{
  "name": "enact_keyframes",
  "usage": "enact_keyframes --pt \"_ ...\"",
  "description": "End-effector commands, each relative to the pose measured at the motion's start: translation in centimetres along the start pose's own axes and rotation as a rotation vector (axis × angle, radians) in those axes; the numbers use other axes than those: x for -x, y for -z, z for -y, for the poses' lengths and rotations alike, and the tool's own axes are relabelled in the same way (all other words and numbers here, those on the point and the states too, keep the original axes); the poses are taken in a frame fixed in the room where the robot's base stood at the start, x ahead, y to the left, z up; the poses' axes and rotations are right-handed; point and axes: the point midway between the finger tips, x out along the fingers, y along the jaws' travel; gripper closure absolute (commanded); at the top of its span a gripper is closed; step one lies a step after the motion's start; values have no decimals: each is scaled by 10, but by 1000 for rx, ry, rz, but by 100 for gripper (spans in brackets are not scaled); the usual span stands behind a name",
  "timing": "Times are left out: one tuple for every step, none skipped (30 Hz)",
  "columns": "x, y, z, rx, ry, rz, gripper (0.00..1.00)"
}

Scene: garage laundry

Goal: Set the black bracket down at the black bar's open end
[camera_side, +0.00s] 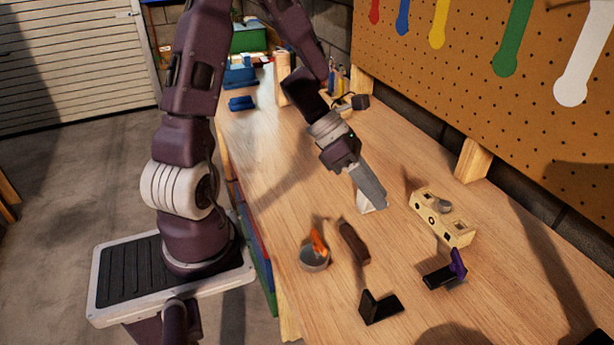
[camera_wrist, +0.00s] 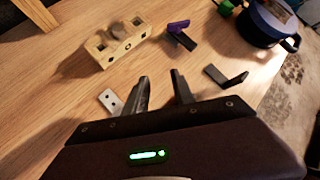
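The black bracket (camera_side: 378,307) is an L-shaped piece lying on the bench, one leg flat and one standing up. It also shows right of my fingers in the wrist view (camera_wrist: 213,74). The black bar (camera_side: 438,277) lies flat on the bench beyond it. A purple bracket (camera_side: 458,263) is at the bar's right end in the side view; the left end is bare. The bar also shows in the wrist view (camera_wrist: 187,42). My gripper (camera_side: 376,200) is above the bench, its fingers apart and empty in the wrist view (camera_wrist: 160,80), away from the black bracket.
A pale metal bracket (camera_wrist: 110,101) lies close to my fingertips. A wooden block with holes (camera_side: 436,222) stands near the pegboard. A blue pot (camera_wrist: 262,24) stands beyond the black bracket.

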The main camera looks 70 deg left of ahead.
Motion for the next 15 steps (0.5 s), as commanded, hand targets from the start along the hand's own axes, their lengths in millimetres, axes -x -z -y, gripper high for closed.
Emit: enact_keyframes --pt "13 -22 -18 237 -228 28 70" --pt "26 -34 -29 424 -365 85 70" --pt "51 -47 -38 685 -527 204 70" --pt "72 -54 -39 894 -624 321 70" --pt "95 -57 -35 1114 -695 458 70" --pt "123 -54 -22 1420 -738 652 70" --pt "141 -48 -7 1656 -733 793 70" --pt "154 -39 10 1889 -700 915 70" --pt "164 -24 36 2187 -626 1038 70" --pt "167 -14 56 2399 -557 1096 70" --pt "168 -5 75 2592 -489 1127 70" --pt "166 6 100 2818 -406 1130 70" --pt "165 12 116 -2884 346 -1086 70" --pt "164 17 130 -2819 289 -997 70" --pt "163 21 145 -2752 240 -907 70"
